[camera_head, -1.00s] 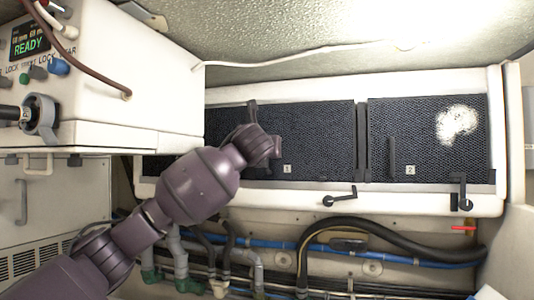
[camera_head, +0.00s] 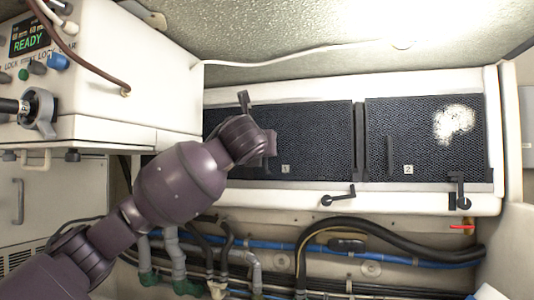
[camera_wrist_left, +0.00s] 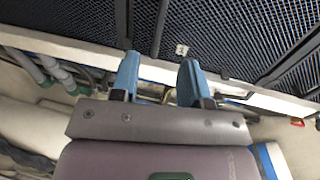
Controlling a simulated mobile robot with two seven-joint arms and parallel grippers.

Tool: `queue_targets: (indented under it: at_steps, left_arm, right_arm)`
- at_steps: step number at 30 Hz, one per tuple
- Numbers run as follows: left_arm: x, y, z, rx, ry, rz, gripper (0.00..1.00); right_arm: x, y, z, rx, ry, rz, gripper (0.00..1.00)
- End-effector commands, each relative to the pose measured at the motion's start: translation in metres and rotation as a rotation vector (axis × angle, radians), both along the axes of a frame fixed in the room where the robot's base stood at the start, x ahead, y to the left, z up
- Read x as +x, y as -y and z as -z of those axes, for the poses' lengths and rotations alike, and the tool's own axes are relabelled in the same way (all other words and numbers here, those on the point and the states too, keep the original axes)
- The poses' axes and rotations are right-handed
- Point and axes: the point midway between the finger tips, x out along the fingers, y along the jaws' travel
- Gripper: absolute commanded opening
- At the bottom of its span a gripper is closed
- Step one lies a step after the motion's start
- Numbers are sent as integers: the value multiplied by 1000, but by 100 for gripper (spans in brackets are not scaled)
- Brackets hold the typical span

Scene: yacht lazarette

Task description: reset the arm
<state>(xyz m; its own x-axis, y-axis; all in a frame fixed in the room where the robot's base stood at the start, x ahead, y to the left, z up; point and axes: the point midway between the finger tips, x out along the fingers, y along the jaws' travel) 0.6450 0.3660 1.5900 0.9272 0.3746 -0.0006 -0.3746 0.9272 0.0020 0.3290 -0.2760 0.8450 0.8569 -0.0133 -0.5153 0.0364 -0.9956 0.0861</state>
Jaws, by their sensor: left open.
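My left arm comes in from the lower left in the head view. Its gripper (camera_head: 258,125) is in front of the left part of the dark mesh panel marked 1 (camera_head: 315,140). In the left wrist view the two blue fingertips (camera_wrist_left: 158,78) stand apart with nothing between them, so the left gripper is open and empty. Behind them are the mesh (camera_wrist_left: 222,35) and the pale frame edge below it. My right gripper does not show in either view.
A white unit (camera_head: 110,75) with a READY display stands at left. Mesh panel 2 (camera_head: 425,135) is at right, with a black latch handle (camera_head: 459,190) below. Another handle (camera_head: 338,198) sits under panel 1. Hoses and pipes (camera_head: 390,248) run below. A white cable hangs under the ceiling.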

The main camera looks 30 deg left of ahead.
Motion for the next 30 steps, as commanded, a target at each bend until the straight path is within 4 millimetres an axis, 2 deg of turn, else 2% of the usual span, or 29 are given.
queue_targets:
  at_steps: [7, 11, 17, 22, 26, 28, 30]
  left_arm:
    - [0, 0, 0, -5, 2, 0, 42]
    - [0, 1, 0, -62, 27, 4, 42]
    - [3, 11, -10, -289, 173, 78, 42]
    - [2, 25, -26, -514, 323, 191, 42]
    - [1, 47, -39, -706, 420, 319, 42]
    - [3, 60, -36, -827, 452, 396, 42]
    - [8, 75, -25, -963, 463, 471, 42]
  right_arm:
    - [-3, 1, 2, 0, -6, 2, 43]
    - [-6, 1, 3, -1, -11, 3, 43]
    - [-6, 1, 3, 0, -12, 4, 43]
    - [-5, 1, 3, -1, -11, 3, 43]
    - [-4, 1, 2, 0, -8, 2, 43]
    - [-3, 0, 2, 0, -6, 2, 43]
    - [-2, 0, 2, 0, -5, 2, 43]
